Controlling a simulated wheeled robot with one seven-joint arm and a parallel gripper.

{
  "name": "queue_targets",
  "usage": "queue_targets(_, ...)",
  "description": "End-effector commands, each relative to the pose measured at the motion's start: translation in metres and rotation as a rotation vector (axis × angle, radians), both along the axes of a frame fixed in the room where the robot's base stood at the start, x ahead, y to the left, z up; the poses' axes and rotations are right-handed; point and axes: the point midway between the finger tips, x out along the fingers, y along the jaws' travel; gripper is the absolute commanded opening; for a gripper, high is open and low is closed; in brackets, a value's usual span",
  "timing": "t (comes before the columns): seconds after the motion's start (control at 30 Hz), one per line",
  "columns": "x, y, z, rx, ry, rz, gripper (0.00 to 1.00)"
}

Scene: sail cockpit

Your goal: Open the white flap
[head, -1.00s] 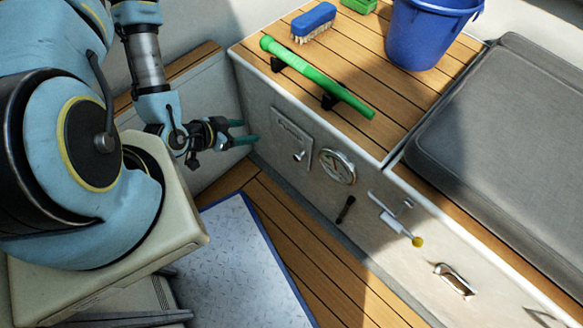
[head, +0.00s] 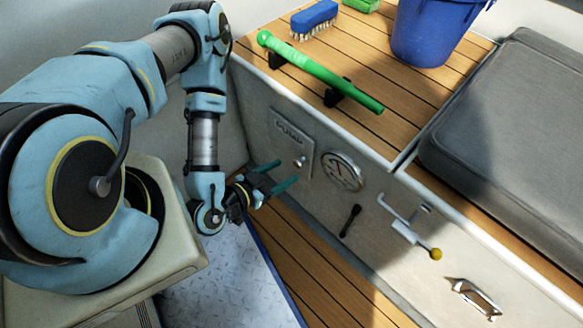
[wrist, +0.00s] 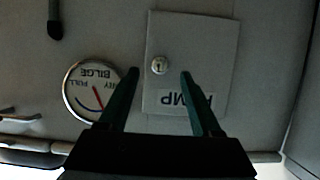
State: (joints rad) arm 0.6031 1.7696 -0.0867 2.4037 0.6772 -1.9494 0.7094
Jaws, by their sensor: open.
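The white flap (head: 292,146) is a small square panel marked PUMP with a round knob (head: 300,163), set in the side wall of the locker. It lies flat against the wall and looks shut. In the wrist view the flap (wrist: 195,50) is upside down, with its knob (wrist: 159,65) between and beyond the finger lines, nearer the left finger. In the wrist view the fingers of my gripper (wrist: 157,75) point at the flap. I cannot tell whether they touch it.
A round bilge gauge (head: 342,171) sits right of the flap, with a black lever (head: 349,220) and a yellow-tipped latch (head: 410,228) farther right. A green handle (head: 320,72), blue brush (head: 314,20) and blue bucket (head: 430,32) are on the wooden top.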

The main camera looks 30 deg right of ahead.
Motion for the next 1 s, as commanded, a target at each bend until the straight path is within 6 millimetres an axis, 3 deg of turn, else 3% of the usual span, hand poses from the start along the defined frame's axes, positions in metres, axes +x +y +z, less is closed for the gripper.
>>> queue_targets(0.23,0.009,-0.03,-0.013,-0.001,-0.001,0.002,0.66)
queue_targets(0.63,0.01,-0.037,-0.016,0.002,0.001,0.002,0.66)
queue_targets(1.0,0.01,-0.037,-0.016,0.002,0.001,0.002,0.25)
